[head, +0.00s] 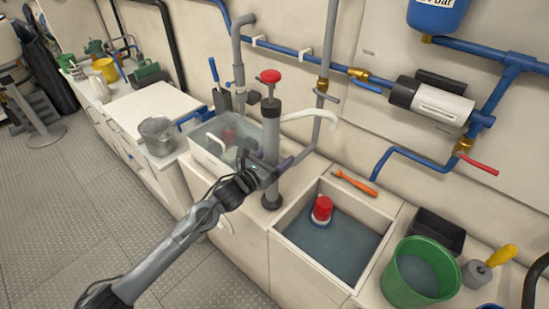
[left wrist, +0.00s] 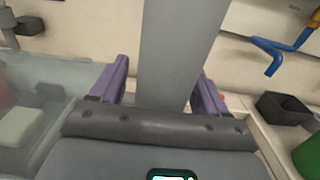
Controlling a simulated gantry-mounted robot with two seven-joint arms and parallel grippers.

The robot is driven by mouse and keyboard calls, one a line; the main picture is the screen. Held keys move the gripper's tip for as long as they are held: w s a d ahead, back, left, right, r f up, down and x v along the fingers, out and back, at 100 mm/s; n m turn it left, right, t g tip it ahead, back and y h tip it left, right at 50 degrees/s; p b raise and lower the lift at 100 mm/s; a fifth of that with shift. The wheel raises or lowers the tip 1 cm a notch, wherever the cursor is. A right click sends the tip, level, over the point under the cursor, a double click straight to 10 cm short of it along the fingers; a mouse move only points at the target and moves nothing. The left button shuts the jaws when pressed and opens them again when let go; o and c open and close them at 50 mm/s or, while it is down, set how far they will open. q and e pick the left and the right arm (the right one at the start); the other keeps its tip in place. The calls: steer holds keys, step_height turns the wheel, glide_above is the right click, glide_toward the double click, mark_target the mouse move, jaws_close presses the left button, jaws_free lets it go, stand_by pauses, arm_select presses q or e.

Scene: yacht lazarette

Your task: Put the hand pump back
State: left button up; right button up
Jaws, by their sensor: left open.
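The hand pump (head: 270,125) is a tall grey cylinder with a red knob on top, a white curved spout and a dark foot. It stands upright on the counter, between a clear bin and a sunken basin. My left gripper (head: 272,168) is at the lower half of its barrel. In the left wrist view, the purple fingers of the left gripper (left wrist: 160,85) are open, one on each side of the grey pump barrel (left wrist: 178,45). A gap shows at the left finger; contact at the right finger is unclear. My right gripper is not in view.
The clear bin (head: 205,150) is left of the pump. Right of it, the basin (head: 290,240) holds water and a red-topped object (head: 322,208). An orange tool (head: 355,184) lies behind the basin. A green bucket (head: 385,280) and black tray (head: 437,232) are farther right.

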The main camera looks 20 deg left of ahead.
arm_select(q)
steer(key=shift+r, duration=0.15)
steer(key=v, duration=1.2)
steer(key=s+d+f+n+g+y, duration=0.3)
steer(key=s+f+n+g+y, duration=0.2)
steer(key=s+f+n, duration=1.2)
steer(key=s+f+n+g+y, duration=0.1)
steer(key=s+n+g, duration=0.7)
steer(key=s+n, duration=0.8)
steer(key=a+n, duration=0.1)
steer(key=n, duration=0.4)
steer(key=shift+f+y+p, duration=0.25)
steer(key=shift+y+p, duration=0.05)
steer(key=shift+p, duration=0.05)
step_height(320, 180, up, 34)
steer(key=p, duration=3.3)
steer(key=shift+p, duration=0.4)
